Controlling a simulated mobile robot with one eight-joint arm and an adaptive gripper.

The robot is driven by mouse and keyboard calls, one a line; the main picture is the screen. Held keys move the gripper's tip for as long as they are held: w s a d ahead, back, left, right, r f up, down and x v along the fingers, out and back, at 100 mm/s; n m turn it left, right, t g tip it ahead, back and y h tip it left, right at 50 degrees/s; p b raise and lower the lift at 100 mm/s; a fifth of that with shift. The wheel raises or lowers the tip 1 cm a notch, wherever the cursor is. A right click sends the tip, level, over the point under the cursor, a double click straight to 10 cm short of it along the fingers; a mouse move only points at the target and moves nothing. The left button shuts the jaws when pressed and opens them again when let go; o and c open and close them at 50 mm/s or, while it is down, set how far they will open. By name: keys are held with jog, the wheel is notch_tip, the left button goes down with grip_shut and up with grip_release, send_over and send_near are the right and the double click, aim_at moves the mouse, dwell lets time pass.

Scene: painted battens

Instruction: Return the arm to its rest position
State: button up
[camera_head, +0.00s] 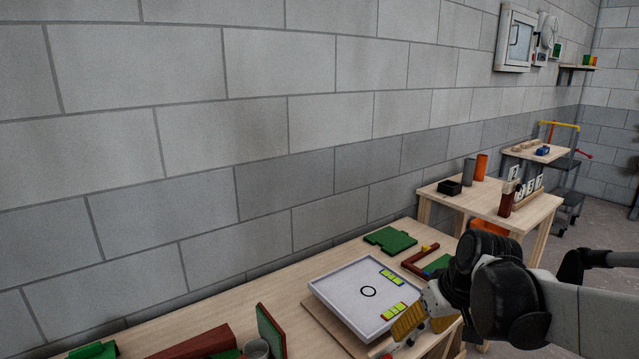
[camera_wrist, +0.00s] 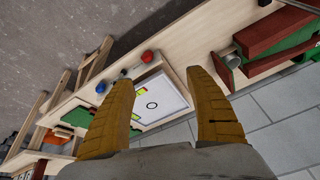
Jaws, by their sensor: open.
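My gripper (camera_wrist: 162,118) is open and empty in the wrist view, its two yellow-brown fingers spread apart. In the head view my black and white arm reaches in from the right, and my gripper (camera_head: 408,325) hangs over the front right of a white tray (camera_head: 345,285). The tray has a black ring in its middle and yellow-green marks on its right side. The tray also shows between the fingers in the wrist view (camera_wrist: 165,108). I cannot tell the exact height of my gripper above the bench.
The wooden bench (camera_head: 245,293) holds a green plate (camera_head: 390,240) behind the tray, and red-brown blocks (camera_head: 195,343) and a grey cup (camera_head: 257,349) at front left. A red knob (camera_wrist: 147,57) and a blue knob (camera_wrist: 101,87) show near the bench edge. A block wall stands behind.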

jog(key=s+a+r+m+t+h, duration=0.1)
jog(key=s+r+m+t+h, duration=0.1)
jog(key=s, duration=1.4)
jog(key=shift+r+m+t, duration=0.35)
jog(key=shift+m+t, duration=0.05)
jog(key=shift+t, duration=0.2)
jog(key=shift+d, duration=0.2)
jog(key=shift+w, duration=0.1)
dwell(0.3)
